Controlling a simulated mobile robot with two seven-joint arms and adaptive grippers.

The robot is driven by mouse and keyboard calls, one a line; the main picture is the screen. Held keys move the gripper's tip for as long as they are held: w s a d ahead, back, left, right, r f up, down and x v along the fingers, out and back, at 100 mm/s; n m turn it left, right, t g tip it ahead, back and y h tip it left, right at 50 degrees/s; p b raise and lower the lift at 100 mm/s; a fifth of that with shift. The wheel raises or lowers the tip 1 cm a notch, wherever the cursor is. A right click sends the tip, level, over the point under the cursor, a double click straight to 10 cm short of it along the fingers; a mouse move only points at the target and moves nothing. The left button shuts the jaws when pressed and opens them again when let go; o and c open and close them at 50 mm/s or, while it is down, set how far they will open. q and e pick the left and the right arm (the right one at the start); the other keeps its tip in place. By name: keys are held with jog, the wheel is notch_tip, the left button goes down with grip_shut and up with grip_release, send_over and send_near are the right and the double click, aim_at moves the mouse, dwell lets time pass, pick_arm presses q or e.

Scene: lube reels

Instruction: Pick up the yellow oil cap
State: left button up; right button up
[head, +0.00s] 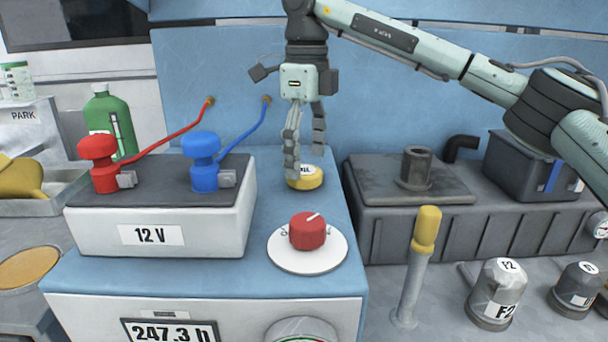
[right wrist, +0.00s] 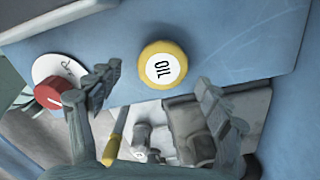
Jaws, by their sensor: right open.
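The yellow oil cap (head: 305,181) sits on the blue top of the cabinet, behind the red knob. It is round, with a white "OIL" label on top. In the right wrist view the cap (right wrist: 163,66) shows whole, beyond the gap between the fingers. My right gripper (head: 305,158) points down from above, its fingers apart and empty, with the tips close over the cap. The left finger partly covers the cap in the head view. Whether a finger touches it I cannot tell. My left gripper is not in view.
The red knob (head: 307,231) on its white disc stands in front of the cap. A 12 V battery (head: 180,230) with red and blue terminals is to the left. A dark ribbed block (head: 400,222) is to the right, and a blue wall (head: 220,60) rises behind.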

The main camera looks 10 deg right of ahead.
notch_tip(320, 180, down, 3)
jog(key=shift+w+r, duration=0.1)
jog(key=c, duration=1.2)
